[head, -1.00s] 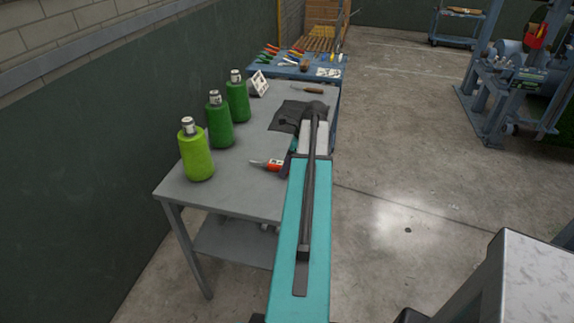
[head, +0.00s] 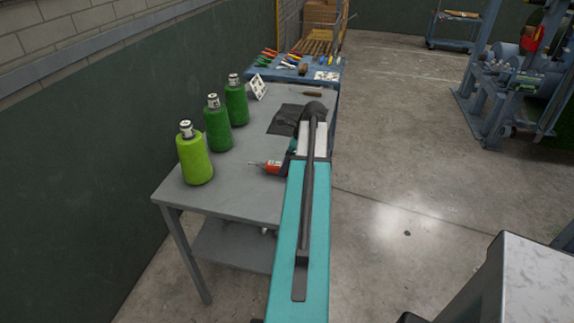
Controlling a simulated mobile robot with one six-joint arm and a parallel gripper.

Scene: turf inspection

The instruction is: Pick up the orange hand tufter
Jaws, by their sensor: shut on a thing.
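The orange hand tufter (head: 272,167) is at the right side of the grey table (head: 225,190), just left of my arm. Its thin metal tip points left and its right end is hidden behind my gripper and arm. My gripper (head: 286,163) shows only in small part beside the arm, at the tufter's right end, and is shut on the tufter. Its fingertips are mostly hidden. I cannot tell whether the tufter touches the tabletop.
Two dark green cones (head: 217,125) (head: 236,103) and a lime green cone (head: 194,158) stand along the table's left side. A dark cloth (head: 285,120), a brown-handled tool (head: 312,94) and a white card (head: 258,87) lie farther back. Blue bench (head: 262,73) holds several tools.

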